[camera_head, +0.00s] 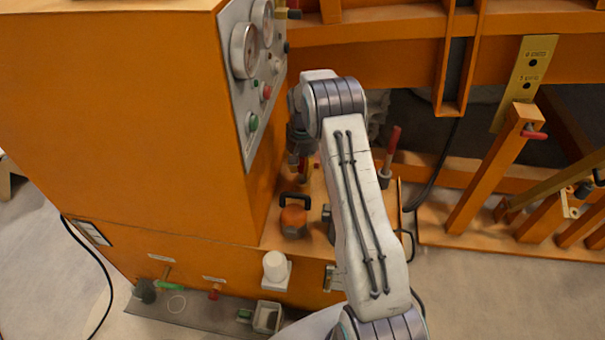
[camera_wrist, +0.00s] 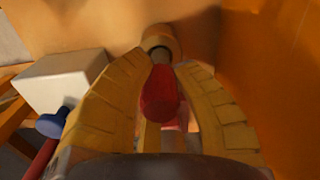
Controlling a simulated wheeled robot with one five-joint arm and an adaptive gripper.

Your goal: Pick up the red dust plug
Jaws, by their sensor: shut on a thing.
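The red dust plug (camera_wrist: 159,95) sits between the two yellow fingers of my gripper (camera_wrist: 166,70) in the wrist view. The fingers are closed in around it, so my gripper is shut on it. Its far end meets a round brass-coloured fitting (camera_wrist: 160,40) on the orange surface; I cannot tell whether it is seated in it or just in front of it. In the head view my gripper (camera_head: 302,168) is low beside the orange cabinet's panel, partly hidden by my arm, and the plug cannot be made out clearly there.
An orange cabinet (camera_head: 120,110) with a gauge panel (camera_head: 253,90) stands close to the left. A red-handled lever (camera_head: 391,140) and an orange canister with a black handle (camera_head: 293,220) stand nearby. A pale box (camera_wrist: 62,80) and blue knob (camera_wrist: 52,124) show in the wrist view.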

